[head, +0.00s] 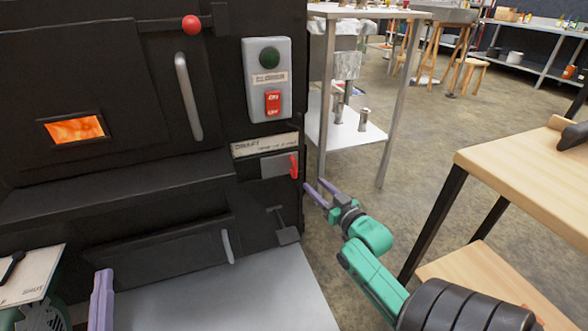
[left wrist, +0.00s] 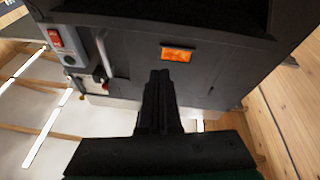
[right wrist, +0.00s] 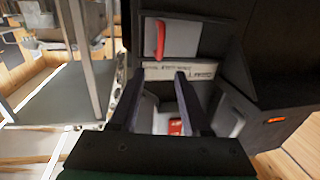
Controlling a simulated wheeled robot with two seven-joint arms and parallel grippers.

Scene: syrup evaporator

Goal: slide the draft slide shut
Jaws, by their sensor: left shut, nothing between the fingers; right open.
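The draft slide is a grey plate (head: 275,167) with a red handle (head: 294,166) at its right end, below the draft label (head: 265,145) on the black evaporator front. In the right wrist view the red handle (right wrist: 160,40) stands beyond the fingertips, in line with the gap between them. My right gripper (head: 315,186) is open and empty, just right of and below the handle, apart from it. My left gripper (head: 104,273) is shut and empty at the lower left, partly out of frame; its closed fingers show in the left wrist view (left wrist: 160,75).
A grey switch box (head: 269,80) is above the slide. A door handle (head: 188,97), a red knob (head: 192,25) and a lower drawer handle (head: 227,246) stick out from the front. A wooden table (head: 530,165) stands right, with open floor between.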

